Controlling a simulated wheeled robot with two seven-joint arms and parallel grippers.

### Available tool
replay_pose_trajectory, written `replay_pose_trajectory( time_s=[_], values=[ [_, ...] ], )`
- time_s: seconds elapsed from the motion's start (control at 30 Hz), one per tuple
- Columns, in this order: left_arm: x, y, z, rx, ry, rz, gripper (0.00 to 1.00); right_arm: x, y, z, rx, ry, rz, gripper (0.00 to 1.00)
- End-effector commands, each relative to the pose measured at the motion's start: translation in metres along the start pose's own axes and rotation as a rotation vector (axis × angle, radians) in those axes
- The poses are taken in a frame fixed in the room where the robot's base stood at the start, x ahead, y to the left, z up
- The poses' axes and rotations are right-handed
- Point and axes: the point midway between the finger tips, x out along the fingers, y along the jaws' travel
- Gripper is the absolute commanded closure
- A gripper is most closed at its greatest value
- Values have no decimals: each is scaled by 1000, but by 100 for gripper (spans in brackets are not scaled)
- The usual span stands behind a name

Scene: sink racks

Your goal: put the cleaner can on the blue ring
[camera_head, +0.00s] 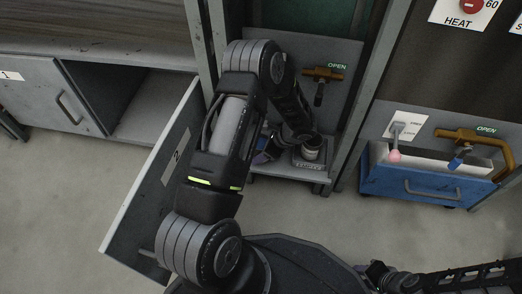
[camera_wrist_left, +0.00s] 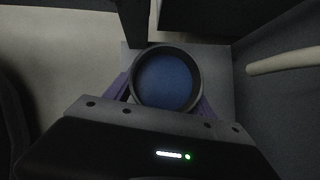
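In the left wrist view a round can (camera_wrist_left: 166,82) with a dark rim and a blue face sits between the purple fingers of my left gripper (camera_wrist_left: 163,92). The fingers appear to press on its two sides, and I take it for the cleaner can. In the head view my left arm reaches into the open bay behind door 2, and the purple fingers of my left gripper (camera_head: 265,152) show only in part, low in the bay. The can is mostly hidden there by my arm. I cannot make out the blue ring. My right gripper (camera_head: 378,276) is small and dark at the bottom edge.
Door 2 (camera_head: 165,180) stands open on the left of the bay. The bay's low shelf (camera_head: 280,170) is at my left wrist. An orange handle (camera_head: 322,73) hangs at the back. A blue drawer (camera_head: 430,186) stands to the right. The floor (camera_head: 70,200) at left is clear.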

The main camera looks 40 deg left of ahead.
Motion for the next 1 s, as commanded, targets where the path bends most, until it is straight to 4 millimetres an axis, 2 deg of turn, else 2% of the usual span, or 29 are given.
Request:
replay_pose_trajectory(
  time_s=[0.03,0.2,0.57,0.77,1.0],
  values=[
    [0,0,0,0,0,0,31,0,0,0,0,0,0,64],
    [0,0,0,0,0,0,18,0,0,0,0,0,0,64],
    [-6,0,3,0,1,-1,18,-5,-2,0,0,0,1,64],
    [-35,-1,4,2,1,-3,18,-18,-7,1,-1,-1,3,64],
    [-86,-1,4,1,1,-3,18,-37,-14,4,-4,-4,7,64]
  ],
)
